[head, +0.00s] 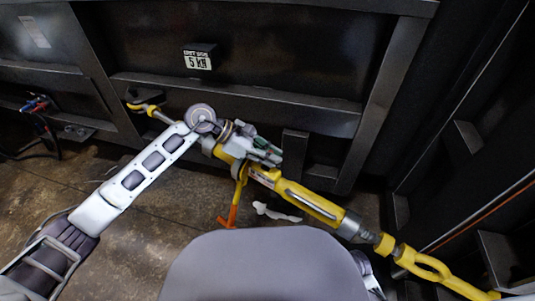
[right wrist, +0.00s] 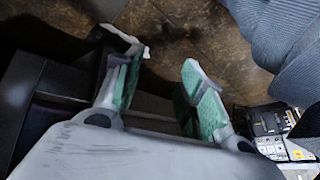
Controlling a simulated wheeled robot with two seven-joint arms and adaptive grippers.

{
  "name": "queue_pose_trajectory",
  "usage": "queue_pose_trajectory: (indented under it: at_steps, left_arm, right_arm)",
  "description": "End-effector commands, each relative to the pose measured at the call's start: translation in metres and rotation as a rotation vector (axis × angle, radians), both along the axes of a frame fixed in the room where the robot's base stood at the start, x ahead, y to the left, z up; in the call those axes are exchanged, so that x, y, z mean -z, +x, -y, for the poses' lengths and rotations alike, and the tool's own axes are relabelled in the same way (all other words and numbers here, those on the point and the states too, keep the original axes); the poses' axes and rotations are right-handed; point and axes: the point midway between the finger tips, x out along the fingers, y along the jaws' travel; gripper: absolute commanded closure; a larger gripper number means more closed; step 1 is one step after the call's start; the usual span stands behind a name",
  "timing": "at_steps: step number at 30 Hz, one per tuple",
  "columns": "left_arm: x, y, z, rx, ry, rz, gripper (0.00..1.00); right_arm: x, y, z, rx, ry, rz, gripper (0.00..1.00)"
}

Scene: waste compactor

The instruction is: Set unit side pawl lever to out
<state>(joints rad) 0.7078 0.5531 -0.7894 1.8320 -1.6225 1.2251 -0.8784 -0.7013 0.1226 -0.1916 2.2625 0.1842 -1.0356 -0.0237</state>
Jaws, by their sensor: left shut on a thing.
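A yellow ratchet turnbuckle (head: 310,201) runs diagonally across the head view, from a yellow hook end at upper left to a long yellow end at lower right. A yellow handle with an orange tip (head: 229,214) hangs below its middle. My left gripper (head: 264,153), with green pads, is shut at the ratchet's middle housing. My wrist and fingers cover this area, so I cannot make out the pawl lever or its position. My right gripper (right wrist: 157,92) shows in the right wrist view, its green-padded fingers apart and nothing between them.
Dark steel posts and walls close in at right. Cables (head: 42,125) hang at left. Brown floor (head: 130,245) is open at lower left.

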Motion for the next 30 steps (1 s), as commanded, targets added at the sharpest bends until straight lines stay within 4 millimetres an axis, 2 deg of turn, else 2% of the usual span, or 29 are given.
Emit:
queue_pose_trajectory:
  at_steps: [9, 18, 30]
  left_arm:
    - [0.003, -0.008, 0.012, 0.002, 0.198, 0.145, 1.0]
    - [0.01, -0.014, 0.02, 0.0, 0.343, 0.246, 1.0]
    - [0.014, -0.016, 0.023, -0.001, 0.406, 0.288, 1.0]
  right_arm:
    - [-0.027, 0.007, 0.002, -0.006, -0.02, -0.013, 0.6]
    - [-0.024, 0.004, 0.001, -0.007, -0.021, -0.023, 0.6]
    - [-0.02, 0.001, 0.003, -0.014, -0.028, -0.024, 0.6]
